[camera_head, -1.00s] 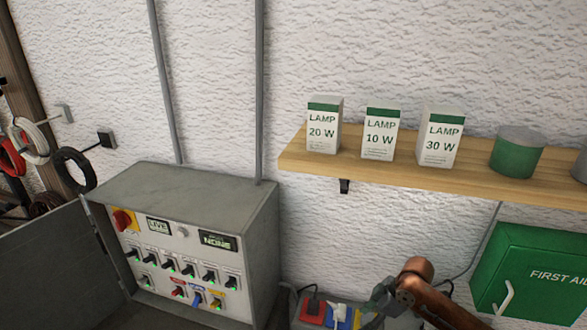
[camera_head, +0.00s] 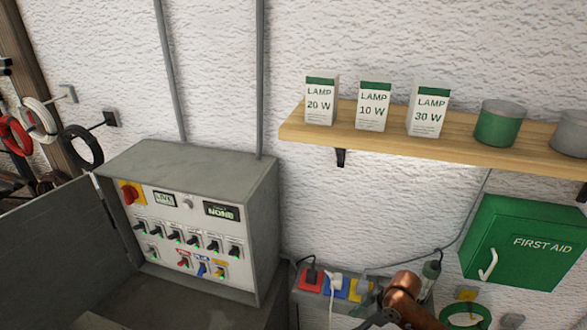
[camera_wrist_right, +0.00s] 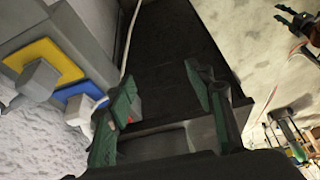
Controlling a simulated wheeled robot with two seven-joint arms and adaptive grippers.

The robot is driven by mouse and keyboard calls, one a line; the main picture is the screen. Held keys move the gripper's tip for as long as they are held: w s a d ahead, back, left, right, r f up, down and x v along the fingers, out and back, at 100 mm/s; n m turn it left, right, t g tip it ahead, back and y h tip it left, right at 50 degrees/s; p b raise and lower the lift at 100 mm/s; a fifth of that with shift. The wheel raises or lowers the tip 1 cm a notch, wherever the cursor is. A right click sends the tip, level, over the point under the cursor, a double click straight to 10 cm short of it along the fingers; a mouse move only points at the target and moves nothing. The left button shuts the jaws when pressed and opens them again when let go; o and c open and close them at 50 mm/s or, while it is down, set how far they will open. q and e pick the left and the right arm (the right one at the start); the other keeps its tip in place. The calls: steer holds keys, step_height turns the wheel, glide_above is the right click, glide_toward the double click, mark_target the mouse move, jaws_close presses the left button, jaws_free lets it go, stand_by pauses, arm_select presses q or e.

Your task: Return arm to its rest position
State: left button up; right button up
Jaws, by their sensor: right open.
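My right arm (camera_head: 407,303), copper-coloured, comes in at the bottom edge of the head view, in front of the socket strip. Its gripper (camera_head: 372,318) is partly cut off by the frame there. In the right wrist view the right gripper (camera_wrist_right: 162,95) has its two green-and-dark fingers spread apart, with nothing between them. Behind the fingers is a dark surface. A grey block with a yellow socket (camera_wrist_right: 48,58) and a blue socket (camera_wrist_right: 82,90) lies left of the fingers, apart from them as far as I can tell.
A grey switch cabinet (camera_head: 262,215) stands at left, its door (camera_head: 55,250) open. A wooden shelf (camera_head: 440,152) carries lamp boxes (camera_head: 373,106) and tins (camera_head: 500,122). A green first-aid box (camera_head: 525,243) hangs at right. The socket strip (camera_head: 298,292) holds plugs and cables. Coils hang far left.

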steer(key=s+f+m+t, duration=0.2)
steer(key=s+f+m, duration=0.2)
steer(key=s+f, duration=0.45)
steer(key=s+d+f+m+h, duration=0.2)
steer(key=s+d+m+h, duration=0.3)
steer(key=s+d+m, duration=0.9)
steer(key=s+f+n+g+b, duration=0.15)
steer(key=s+f+b, duration=0.25)
steer(key=f, duration=1.5)
steer(key=s+f+n+b, duration=0.3)
steer(key=f+b, duration=0.1)
steer(key=f, duration=1.4)
arm_select(q)
step_height(320, 180, down, 14)
steer(key=s+b, duration=0.2)
steer(key=b, duration=0.4)
arm_select(e)
steer(key=s+f+g, duration=0.1)
steer(key=s+f, duration=1.9)
steer(key=f, duration=0.5)
steer(key=shift+d+n, duration=0.35)
steer(key=shift+d, duration=0.05)
